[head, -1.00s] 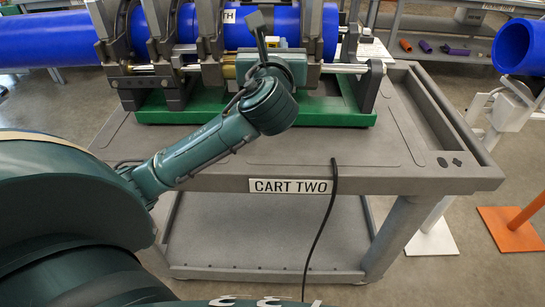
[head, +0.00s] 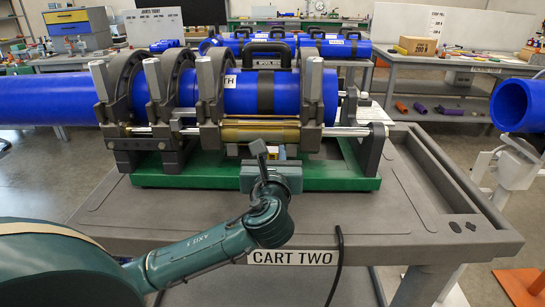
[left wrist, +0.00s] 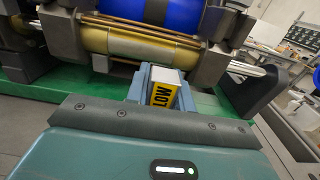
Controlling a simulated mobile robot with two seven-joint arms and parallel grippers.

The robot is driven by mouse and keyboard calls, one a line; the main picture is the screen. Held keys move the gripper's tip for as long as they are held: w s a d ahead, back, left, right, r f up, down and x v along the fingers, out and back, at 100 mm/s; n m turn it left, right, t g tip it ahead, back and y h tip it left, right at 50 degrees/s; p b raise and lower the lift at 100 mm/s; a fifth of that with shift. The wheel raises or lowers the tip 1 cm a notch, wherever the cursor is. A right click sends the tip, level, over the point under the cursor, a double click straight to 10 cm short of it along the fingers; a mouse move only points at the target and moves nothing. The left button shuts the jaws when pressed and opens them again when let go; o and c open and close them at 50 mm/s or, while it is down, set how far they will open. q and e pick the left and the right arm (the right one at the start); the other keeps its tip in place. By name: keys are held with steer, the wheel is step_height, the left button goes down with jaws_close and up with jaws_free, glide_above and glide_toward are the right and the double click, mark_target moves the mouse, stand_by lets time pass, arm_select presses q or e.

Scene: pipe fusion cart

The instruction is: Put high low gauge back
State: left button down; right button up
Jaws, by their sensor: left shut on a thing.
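The high low gauge is a small yellow block lettered LOW in black, with a pale top. It shows in the left wrist view (left wrist: 163,92) between the fingers of my left gripper (left wrist: 160,84). In the head view my left gripper (head: 277,158) is in front of the fusion machine, near its green base (head: 215,181). It is shut on the gauge, of which only a little shows there. The blue pipe (head: 262,93) lies in the machine's clamps, behind and above the gripper. My right gripper is out of view.
Cart two's grey top (head: 350,212) is clear in front of the machine, with a long recessed tray (head: 440,180) on its right. A brass cylinder (head: 260,131) and steel rod lie close beyond the gripper. Workbenches stand behind, one with a cardboard box (head: 417,46).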

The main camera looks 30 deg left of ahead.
arm_select(q)
steer(key=c, duration=1.2)
jaws_free()
steer(key=shift+f, duration=0.1)
